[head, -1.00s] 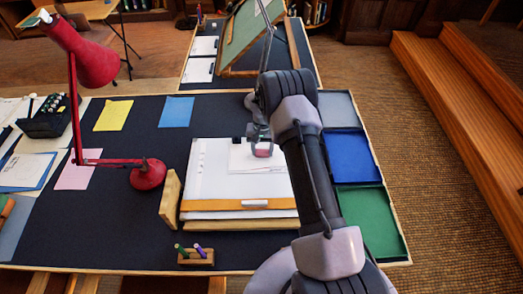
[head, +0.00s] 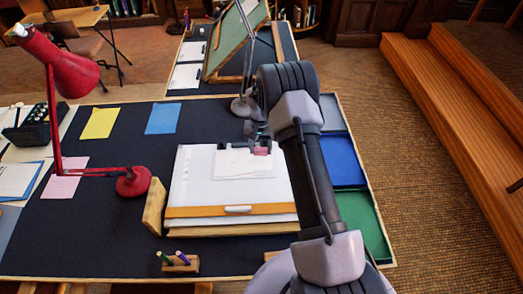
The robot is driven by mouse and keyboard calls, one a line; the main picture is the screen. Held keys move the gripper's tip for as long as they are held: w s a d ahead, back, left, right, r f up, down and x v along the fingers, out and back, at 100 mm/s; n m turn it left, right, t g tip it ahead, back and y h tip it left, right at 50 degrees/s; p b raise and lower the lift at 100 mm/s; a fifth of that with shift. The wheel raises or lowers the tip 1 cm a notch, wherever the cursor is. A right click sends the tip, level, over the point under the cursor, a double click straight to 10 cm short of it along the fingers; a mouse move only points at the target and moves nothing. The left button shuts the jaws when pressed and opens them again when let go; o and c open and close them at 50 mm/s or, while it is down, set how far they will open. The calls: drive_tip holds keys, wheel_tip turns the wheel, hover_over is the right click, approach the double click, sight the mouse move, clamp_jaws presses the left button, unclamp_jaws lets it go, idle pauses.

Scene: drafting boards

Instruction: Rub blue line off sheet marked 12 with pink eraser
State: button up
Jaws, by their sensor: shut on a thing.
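My gripper (head: 259,142) is shut on the pink eraser (head: 261,152), over the far edge of a small white sheet (head: 240,168). Whether the eraser touches the paper I cannot tell. The sheet lies on the larger white paper of a drawing board (head: 190,211). A dark clip (head: 222,146) sits at the sheet's far left corner. Faint marks show on the sheet, but no number 12 is readable and I cannot make out a blue line. My arm hides the area to the right.
A red lamp (head: 133,182) and a wooden block (head: 155,206) stand left of the board. A pen holder (head: 178,264) is in front. A blue tray (head: 343,161) and a green tray (head: 368,225) lie to the right. A silver lamp base (head: 241,106) stands behind.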

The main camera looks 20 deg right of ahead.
drive_tip(key=shift+r+p, duration=0.85)
drive_tip(key=shift+r, duration=1.1)
